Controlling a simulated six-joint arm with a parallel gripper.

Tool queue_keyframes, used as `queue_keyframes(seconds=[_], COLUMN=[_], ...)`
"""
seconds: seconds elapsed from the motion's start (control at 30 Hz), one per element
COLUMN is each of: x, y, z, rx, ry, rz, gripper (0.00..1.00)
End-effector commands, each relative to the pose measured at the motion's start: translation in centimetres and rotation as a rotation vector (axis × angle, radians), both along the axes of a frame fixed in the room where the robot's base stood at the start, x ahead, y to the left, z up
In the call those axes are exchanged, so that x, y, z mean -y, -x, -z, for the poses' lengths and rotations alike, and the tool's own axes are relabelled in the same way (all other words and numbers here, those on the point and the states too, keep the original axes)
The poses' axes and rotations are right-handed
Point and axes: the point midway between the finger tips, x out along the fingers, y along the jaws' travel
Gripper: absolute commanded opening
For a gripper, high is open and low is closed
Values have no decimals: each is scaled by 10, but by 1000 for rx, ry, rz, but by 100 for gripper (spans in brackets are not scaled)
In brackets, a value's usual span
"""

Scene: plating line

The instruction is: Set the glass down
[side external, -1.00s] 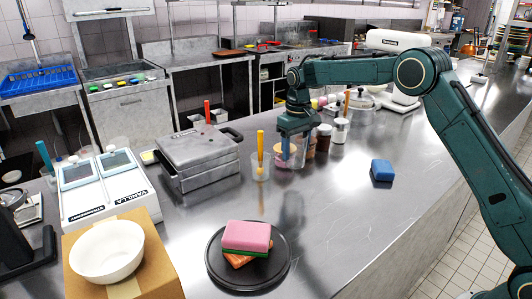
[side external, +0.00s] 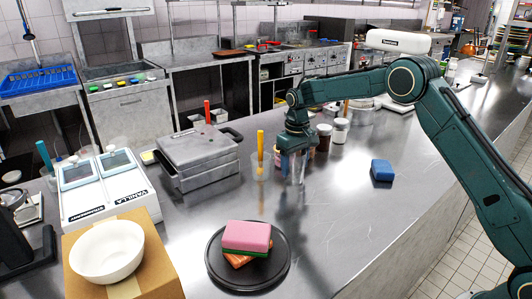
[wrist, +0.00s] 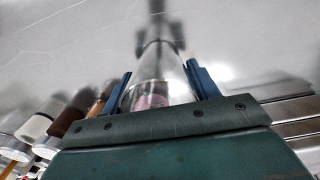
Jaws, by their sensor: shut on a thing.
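A clear glass (side external: 298,170) is between the fingers of my gripper (side external: 296,158), above or on the steel counter (side external: 330,225). I cannot tell from the side view whether its base touches the counter. In the wrist view, the two blue fingers of my gripper (wrist: 160,88) stand on either side of the transparent glass (wrist: 160,68) and are shut on it. Something pinkish shows through the near part of the glass. The gripper body hides part of it.
A tub with a yellow handle (side external: 260,160) stands just left of my gripper. Jars (side external: 324,140) stand behind and right. A blue sponge (side external: 382,171) lies right. A black plate (side external: 217,268) with stacked sponges lies in front, and a metal press (side external: 200,160) left. Counter between is clear.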

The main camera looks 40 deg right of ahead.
Motion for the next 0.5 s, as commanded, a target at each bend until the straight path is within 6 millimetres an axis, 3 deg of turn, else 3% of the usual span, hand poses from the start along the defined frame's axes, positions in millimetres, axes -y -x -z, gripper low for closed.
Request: queue_keyframes(seconds=[0.27,0.3,0.4,0.5], x=[0,0,0,0], y=[0,0,0,0], z=[2,3,2,2], rx=[0,-1,0,0], ry=[0,0,0,0], rz=[0,0,0,0], gripper=[32,64,82,82])
